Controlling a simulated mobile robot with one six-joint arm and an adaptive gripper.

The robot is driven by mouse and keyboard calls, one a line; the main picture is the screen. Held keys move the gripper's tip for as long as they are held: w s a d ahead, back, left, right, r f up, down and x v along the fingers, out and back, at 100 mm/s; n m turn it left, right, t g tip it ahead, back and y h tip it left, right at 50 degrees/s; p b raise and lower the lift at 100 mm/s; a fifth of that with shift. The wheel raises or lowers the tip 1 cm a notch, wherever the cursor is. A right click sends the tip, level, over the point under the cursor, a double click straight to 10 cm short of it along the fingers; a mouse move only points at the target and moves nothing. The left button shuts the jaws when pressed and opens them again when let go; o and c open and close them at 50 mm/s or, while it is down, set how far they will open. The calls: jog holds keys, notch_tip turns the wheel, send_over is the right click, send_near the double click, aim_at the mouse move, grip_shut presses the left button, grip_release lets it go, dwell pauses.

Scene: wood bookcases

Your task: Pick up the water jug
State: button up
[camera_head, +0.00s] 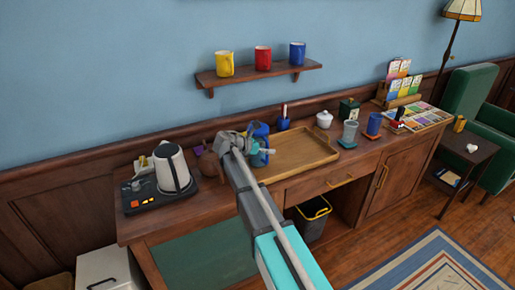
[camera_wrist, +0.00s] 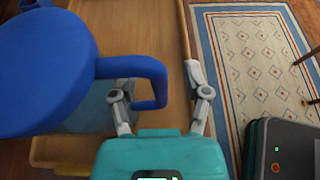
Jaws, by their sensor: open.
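The water jug has a blue lid and blue handle, with a clear bluish body. In the wrist view the jug (camera_wrist: 45,70) fills the left side, and its handle (camera_wrist: 150,72) reaches right, between the two fingers of my gripper (camera_wrist: 157,80). My gripper is open; its left finger is partly hidden under the handle, and the right finger stands apart from it. In the head view the jug (camera_head: 261,130) is mostly hidden behind my gripper (camera_head: 245,143), at the left end of the wooden tray (camera_head: 300,158).
A kettle (camera_head: 172,168) on a dark base and a brown pot (camera_head: 209,166) stand left of the jug. Cups (camera_head: 349,131), a white sugar bowl (camera_head: 324,119) and card racks stand to the right. The tray's right part is bare. A shelf (camera_head: 260,74) with mugs hangs above.

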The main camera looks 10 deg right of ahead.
dwell(0.4)
grip_shut()
